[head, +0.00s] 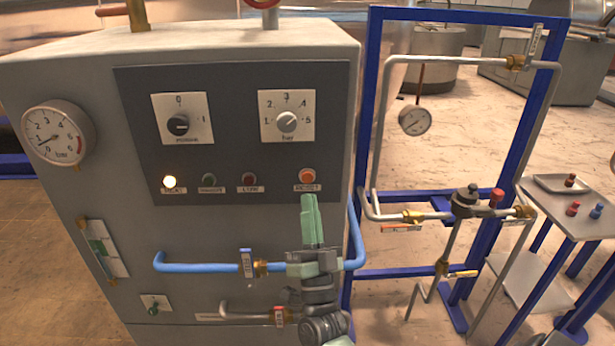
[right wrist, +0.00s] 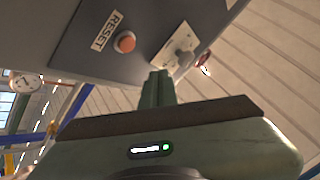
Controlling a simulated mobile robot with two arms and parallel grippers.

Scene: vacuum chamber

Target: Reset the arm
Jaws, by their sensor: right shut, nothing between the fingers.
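The grey control cabinet (head: 215,230) carries a dark panel with two dials, several small lamps and an orange-red button (head: 307,176) at its lower right. In the right wrist view the button (right wrist: 124,42) has a label reading RESET beside it. My right gripper (head: 308,200) is shut and empty, its pale green fingers pointing up just below the button and its label. In the right wrist view its fingertips (right wrist: 158,76) also show below and right of the button, apart from it in the picture. My left gripper is not in view.
The left lamp (head: 169,182) glows. Blue pipe (head: 200,267) with a valve runs across the cabinet front behind my right gripper. A blue frame (head: 372,100) with pipes and a gauge (head: 415,120) stands to the right. A side table (head: 563,215) holds small red and blue parts.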

